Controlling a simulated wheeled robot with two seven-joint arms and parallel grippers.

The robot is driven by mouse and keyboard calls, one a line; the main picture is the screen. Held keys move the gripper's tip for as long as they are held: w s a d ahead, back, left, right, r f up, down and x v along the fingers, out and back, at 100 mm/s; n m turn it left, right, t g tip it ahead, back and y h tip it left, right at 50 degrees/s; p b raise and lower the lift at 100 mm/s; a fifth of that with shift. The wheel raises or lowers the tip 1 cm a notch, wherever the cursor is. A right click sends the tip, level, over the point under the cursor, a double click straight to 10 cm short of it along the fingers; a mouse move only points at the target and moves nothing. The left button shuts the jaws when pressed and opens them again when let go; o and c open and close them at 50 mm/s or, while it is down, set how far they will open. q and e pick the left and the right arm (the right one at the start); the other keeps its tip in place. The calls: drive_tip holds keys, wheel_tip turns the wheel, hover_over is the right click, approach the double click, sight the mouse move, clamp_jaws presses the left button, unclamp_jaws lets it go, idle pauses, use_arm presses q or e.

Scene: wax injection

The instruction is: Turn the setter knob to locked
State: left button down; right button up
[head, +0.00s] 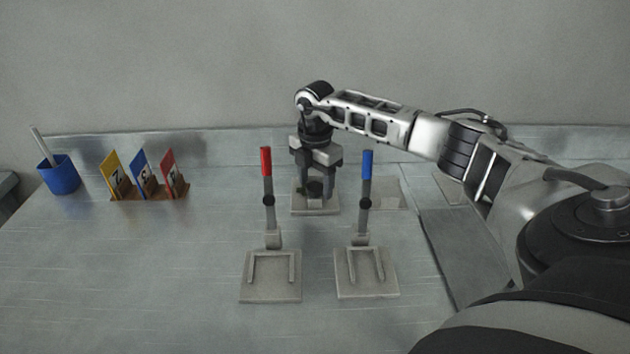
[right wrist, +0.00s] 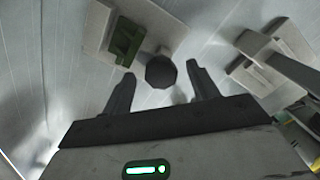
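The setter knob (head: 315,187) is dark and round and stands on a light square base plate (head: 316,211) at the back middle of the table. In the right wrist view the knob (right wrist: 161,71) shows just beyond and between the fingertips, with a green block (right wrist: 124,42) beside it on the plate. My right gripper (head: 315,197) points down over this plate with its fingers on either side of the knob. The right gripper (right wrist: 162,82) is open, with gaps visible beside the knob. No lock marking is readable. My left gripper is not in view.
A red-handled lever (head: 266,163) and a blue-handled lever (head: 367,165) stand upright in front of the knob plate, left and right. Yellow, blue and red cards stand in a wooden holder (head: 150,193) at left, near a blue cup (head: 60,177). The front left table is clear.

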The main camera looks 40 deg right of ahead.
sight(315, 186)
wheel_tip(315, 186, up, 16)
drive_tip(key=b, duration=0.2)
idle(0.4)
drive_tip(key=shift+f, duration=0.2)
idle(0.3)
